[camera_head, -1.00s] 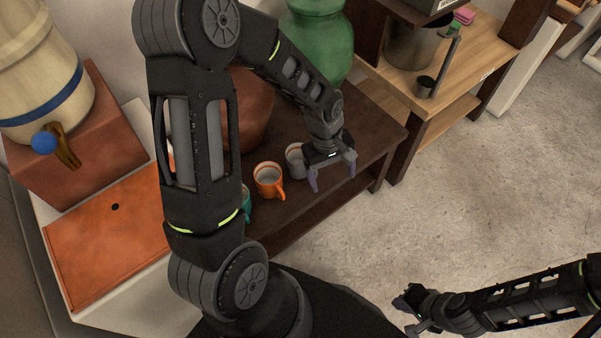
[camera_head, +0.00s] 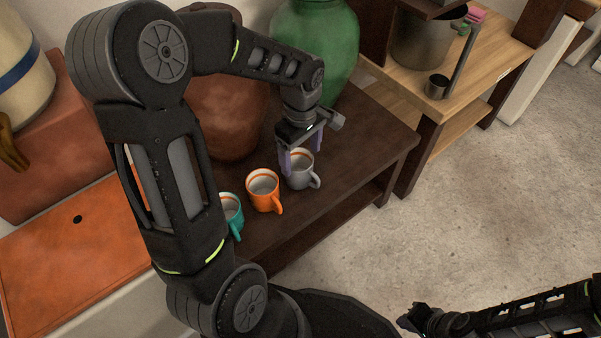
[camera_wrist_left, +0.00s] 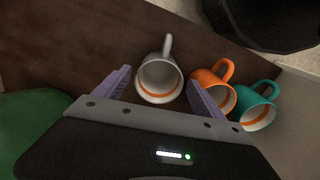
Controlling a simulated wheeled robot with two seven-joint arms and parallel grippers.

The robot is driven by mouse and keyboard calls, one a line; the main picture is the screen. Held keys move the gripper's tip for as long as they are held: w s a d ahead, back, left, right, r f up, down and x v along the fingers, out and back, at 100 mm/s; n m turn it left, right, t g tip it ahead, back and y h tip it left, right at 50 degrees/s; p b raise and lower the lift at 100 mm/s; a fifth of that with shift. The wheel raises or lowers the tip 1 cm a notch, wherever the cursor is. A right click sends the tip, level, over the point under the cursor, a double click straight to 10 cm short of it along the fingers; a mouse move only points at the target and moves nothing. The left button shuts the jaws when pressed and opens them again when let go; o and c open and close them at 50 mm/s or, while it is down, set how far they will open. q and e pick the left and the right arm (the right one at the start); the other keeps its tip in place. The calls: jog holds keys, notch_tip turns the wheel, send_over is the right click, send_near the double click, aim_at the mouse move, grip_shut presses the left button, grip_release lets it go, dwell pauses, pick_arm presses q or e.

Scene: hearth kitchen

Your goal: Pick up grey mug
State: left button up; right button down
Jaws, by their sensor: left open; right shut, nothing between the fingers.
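The grey mug (camera_head: 300,171) stands upright on the dark wooden table, its handle toward the lower right. In the left wrist view the grey mug (camera_wrist_left: 159,78) lies between and just beyond the open fingers, its handle pointing up the picture. My left gripper (camera_head: 303,152) is open and empty, its fingers just above and behind the mug; it also shows in the left wrist view (camera_wrist_left: 158,88). I cannot tell whether a finger touches the rim. My right gripper (camera_head: 412,318) is shut and empty at the lower right, far from the mugs.
An orange mug (camera_head: 263,190) stands close beside the grey mug, and a teal mug (camera_head: 232,214) stands beyond it. A brown pot (camera_head: 228,118) and a green vase (camera_head: 318,45) stand behind. The dark table (camera_head: 355,150) is clear right of the grey mug.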

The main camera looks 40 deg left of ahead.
aim_at(301, 169)
pick_arm(q)
jog(key=shift+f, duration=0.35)
notch_tip(301, 169, down, 5)
jog(key=b, duration=0.2)
jog(key=shift+f+b, duration=0.15)
jog(key=shift+b, duration=0.15)
dwell(0.3)
jog(key=c, duration=1.3)
jog(key=shift+o, duration=0.2)
notch_tip(301, 169, up, 10)
jog(key=p, duration=0.4)
